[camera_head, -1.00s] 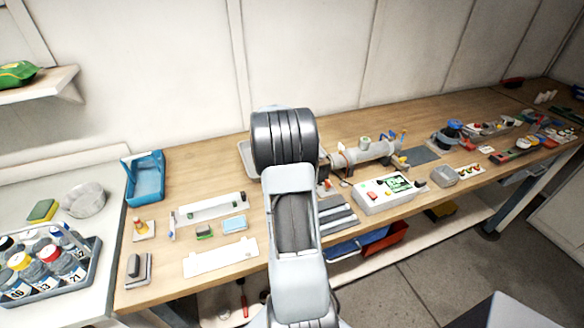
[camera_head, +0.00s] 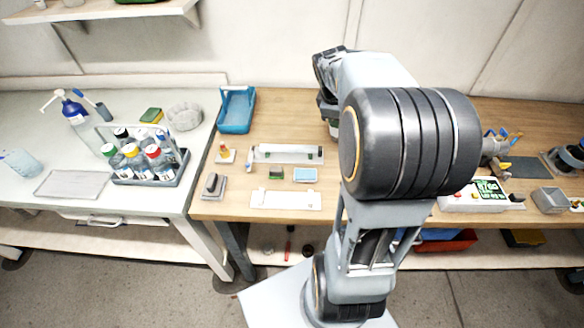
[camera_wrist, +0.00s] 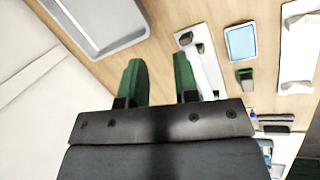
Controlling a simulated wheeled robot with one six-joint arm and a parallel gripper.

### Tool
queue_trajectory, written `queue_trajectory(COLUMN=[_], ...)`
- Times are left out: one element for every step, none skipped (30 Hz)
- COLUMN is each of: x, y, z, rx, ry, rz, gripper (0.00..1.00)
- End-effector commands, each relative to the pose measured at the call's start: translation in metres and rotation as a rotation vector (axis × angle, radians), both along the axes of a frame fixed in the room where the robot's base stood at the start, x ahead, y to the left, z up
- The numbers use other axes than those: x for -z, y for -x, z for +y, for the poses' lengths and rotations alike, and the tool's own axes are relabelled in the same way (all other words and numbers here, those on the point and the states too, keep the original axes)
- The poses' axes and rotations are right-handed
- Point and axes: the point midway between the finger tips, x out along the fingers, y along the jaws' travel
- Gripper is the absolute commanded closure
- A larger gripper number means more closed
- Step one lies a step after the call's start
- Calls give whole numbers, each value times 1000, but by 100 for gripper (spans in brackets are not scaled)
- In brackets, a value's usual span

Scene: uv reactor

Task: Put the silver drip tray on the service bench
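A silver tray (camera_wrist: 121,43) with a raised rim lies on the wooden bench, cut off by the top edge of the wrist view. In the head view my arm hides its place. My gripper (camera_wrist: 158,78) is open, with two green fingertips apart and nothing between them. The tray is beyond the fingertips, up and to the left in the wrist view, and not touched. The wooden bench (camera_head: 290,100) runs along the wall; a pale bench (camera_head: 150,215) stands to its left. I cannot tell from the pictures which is called the service bench.
A blue caddy (camera_head: 236,110), a white rail fixture (camera_head: 287,153) and a light blue block (camera_head: 305,174) stand on the wooden bench. The pale bench holds a bottle rack (camera_head: 150,172), a glass dish (camera_head: 184,117) and a flat clear tray (camera_head: 72,184). Its front middle is partly free.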

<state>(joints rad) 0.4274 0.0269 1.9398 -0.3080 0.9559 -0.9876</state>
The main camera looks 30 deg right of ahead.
Motion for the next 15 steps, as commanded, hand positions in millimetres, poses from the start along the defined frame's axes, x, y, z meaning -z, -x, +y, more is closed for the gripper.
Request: queue_trajectory(x=[-8, -9, -11, -12, -12, -11, -10, -9, -7, -5, -3, -1, 0, 2, 3], y=[9, 14, 23, 30, 38, 48, 55, 63, 72, 78, 84, 91, 96, 100, 104], z=[37, 55, 78, 94, 109, 128, 140, 151, 164, 173, 180, 188, 194, 198, 203], rx=[55, 101, 159, 202, 244, 298, 337, 374, 420, 451, 480, 516, 538, 558, 580], ry=[-38, -68, -108, -139, -170, -212, -245, -273, -311, -337, -360, -389, -407, -423, -441], rz=[-68, -106, -152, -183, -209, -242, -262, -279, -297, -308, -319, -327, -333, -338, -342], gripper=[72, 72, 72, 72, 72, 72, 72, 72, 72, 72, 72, 72, 72, 72, 72])
